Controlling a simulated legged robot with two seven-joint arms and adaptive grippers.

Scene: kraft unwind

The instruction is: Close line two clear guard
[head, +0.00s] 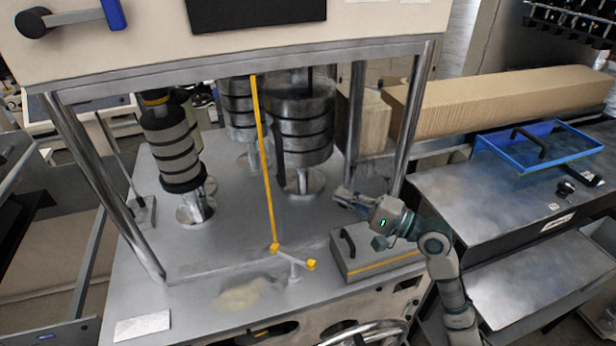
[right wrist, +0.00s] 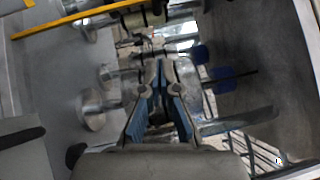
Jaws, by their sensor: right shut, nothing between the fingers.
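A yellow upright strip (head: 265,165) stands at the front of the machine frame. It looks like the edge of a clear guard, but the pane itself is hard to make out. The strip also crosses the top left of the right wrist view (right wrist: 75,18). A blue-framed clear panel (head: 490,141) with a black handle sits on the right-hand bench; I cannot tell which one is line two's guard. My right gripper (head: 341,196) is shut and empty, right of the yellow strip, apart from it, near the right post. Its closed fingers show in the right wrist view (right wrist: 160,68). My left gripper is out of view.
Banded rollers (head: 303,120) stand inside the frame. A grey box with a black handle (head: 385,256) sits below my right gripper. A yellow-ended lever (head: 293,257) stands at the front edge. Steel posts (head: 412,115) bound the opening. A long carton (head: 500,100) lies behind right.

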